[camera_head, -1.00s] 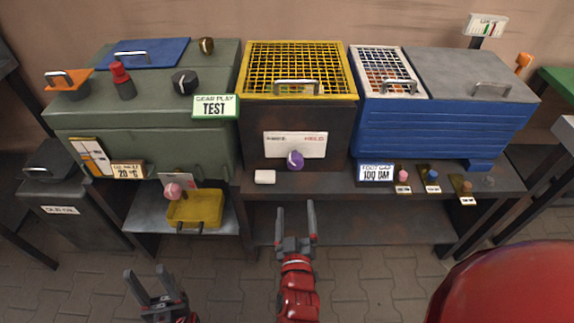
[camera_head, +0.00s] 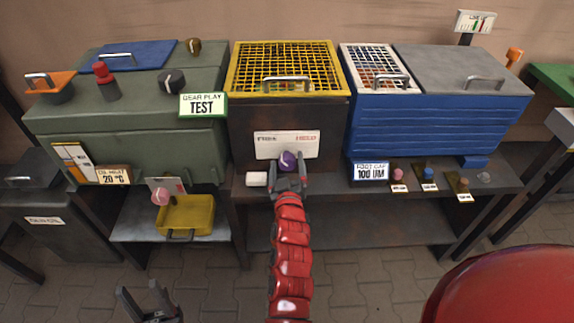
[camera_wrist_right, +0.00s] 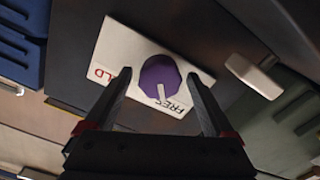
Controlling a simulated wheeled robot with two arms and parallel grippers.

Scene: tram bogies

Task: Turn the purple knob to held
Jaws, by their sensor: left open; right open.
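The purple knob (camera_head: 287,160) sits on a white label plate (camera_head: 272,146) on the front of the dark box with the yellow mesh top. In the right wrist view the knob (camera_wrist_right: 158,76) has a white pointer mark towards the black lettering, which looks like "FREE". The red lettering, partly hidden by a finger, is on the plate's other side. My right gripper (camera_head: 289,176) is open in front of the knob, also in the wrist view (camera_wrist_right: 160,80), with one fingertip on each side. Contact cannot be told. My left gripper (camera_head: 148,297) is open and empty at lower left.
A yellow tray (camera_head: 187,213) and a pink knob (camera_head: 160,196) are further left. Right of the knob are a "100 UM" sign (camera_head: 370,172) and several small coloured knobs.

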